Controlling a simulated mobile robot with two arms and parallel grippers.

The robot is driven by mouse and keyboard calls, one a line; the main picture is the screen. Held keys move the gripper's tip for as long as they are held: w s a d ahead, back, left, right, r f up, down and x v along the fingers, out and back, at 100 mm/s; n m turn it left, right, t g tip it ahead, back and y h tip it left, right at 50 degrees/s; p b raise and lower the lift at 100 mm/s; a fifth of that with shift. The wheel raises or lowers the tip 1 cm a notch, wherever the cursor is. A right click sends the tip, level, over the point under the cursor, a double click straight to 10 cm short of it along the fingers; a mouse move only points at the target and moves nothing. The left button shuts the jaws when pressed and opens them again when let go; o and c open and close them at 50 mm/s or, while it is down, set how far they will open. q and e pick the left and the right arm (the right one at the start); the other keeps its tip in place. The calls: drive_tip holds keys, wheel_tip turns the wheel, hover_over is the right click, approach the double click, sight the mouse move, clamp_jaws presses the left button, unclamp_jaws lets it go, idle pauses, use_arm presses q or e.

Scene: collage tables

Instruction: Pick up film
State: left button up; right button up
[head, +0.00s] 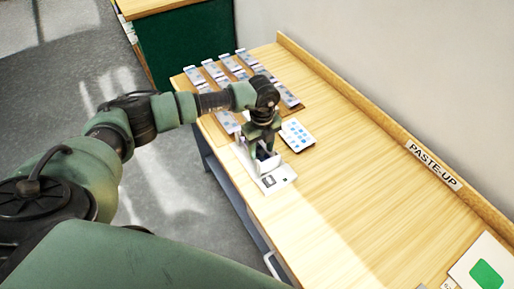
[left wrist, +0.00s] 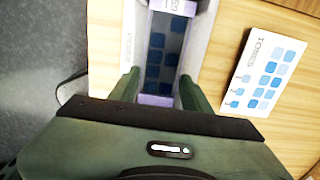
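My left gripper (head: 263,150) points down over a white holder (head: 278,180) near the table's left edge. In the left wrist view its two fingers (left wrist: 160,88) stand apart, one on each side of a dark film strip (left wrist: 163,50) with blue squares and pale purple edges. The film lies between the white side walls of the holder (left wrist: 200,40). Whether the fingers touch it is hard to see. In the head view the gripper hides most of the film. My right gripper is not in view.
A white card with blue squares (head: 297,135) lies just right of the gripper; it also shows in the left wrist view (left wrist: 264,72). Several strips (head: 228,62) lie in rows behind. A ledge labelled PASTE-UP (head: 433,165) borders the wall. The table's middle (head: 360,190) is clear.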

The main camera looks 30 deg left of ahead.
use_arm(q)
drive_tip(key=c, duration=0.7)
drive_tip(key=shift+r, duration=0.1)
